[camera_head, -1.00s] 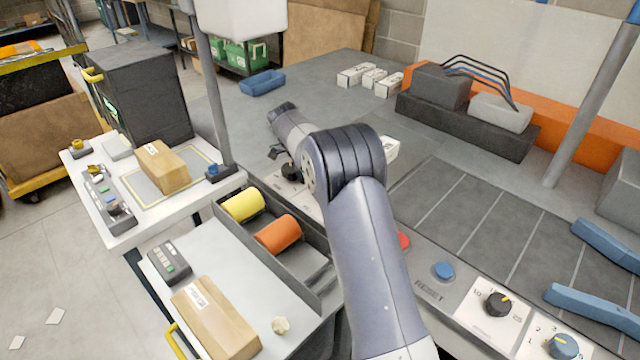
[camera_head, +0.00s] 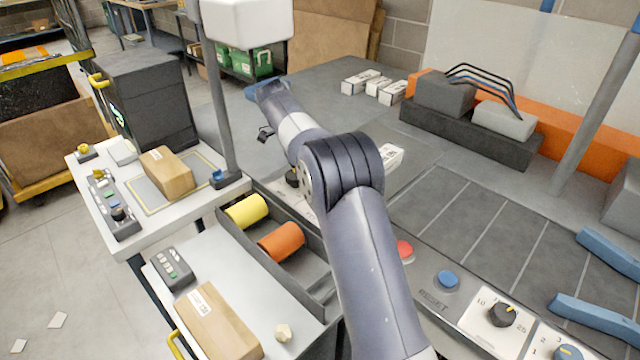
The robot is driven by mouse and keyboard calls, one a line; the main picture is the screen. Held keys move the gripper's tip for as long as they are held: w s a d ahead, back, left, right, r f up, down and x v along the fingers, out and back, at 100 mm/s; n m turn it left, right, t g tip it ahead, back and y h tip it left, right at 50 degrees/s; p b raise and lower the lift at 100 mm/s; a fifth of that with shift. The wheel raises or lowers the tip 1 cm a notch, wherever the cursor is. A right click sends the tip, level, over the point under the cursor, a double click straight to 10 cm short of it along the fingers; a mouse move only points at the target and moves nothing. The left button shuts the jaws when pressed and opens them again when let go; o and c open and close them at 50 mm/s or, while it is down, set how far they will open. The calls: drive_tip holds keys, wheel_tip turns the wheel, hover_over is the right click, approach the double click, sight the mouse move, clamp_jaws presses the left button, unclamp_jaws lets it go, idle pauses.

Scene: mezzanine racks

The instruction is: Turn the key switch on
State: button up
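My arm reaches from the bottom over the control panel toward the far left. My gripper (camera_head: 265,134) shows only as a small dark shape beside the wrist, above the grey table; its fingers are too small and hidden to read. A dark round switch (camera_head: 292,177) sits on the panel's left end, just below the wrist and partly covered by the arm. It may be the key switch, but I cannot make out a key or its position. The gripper appears apart from it, up and to the left in the picture.
The panel also carries a red button (camera_head: 404,250), a blue button (camera_head: 447,279), a black selector knob (camera_head: 502,313) and a blue knob (camera_head: 567,352). A bin (camera_head: 318,296) with yellow and orange rolls lies left of my arm. A grey post (camera_head: 216,100) stands beyond.

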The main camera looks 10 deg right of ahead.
drive_tip(key=shift+v, duration=1.55)
drive_tip(key=x, duration=1)
drive_tip(key=shift+d+f, duration=0.15)
drive_tip(key=shift+f, duration=0.15)
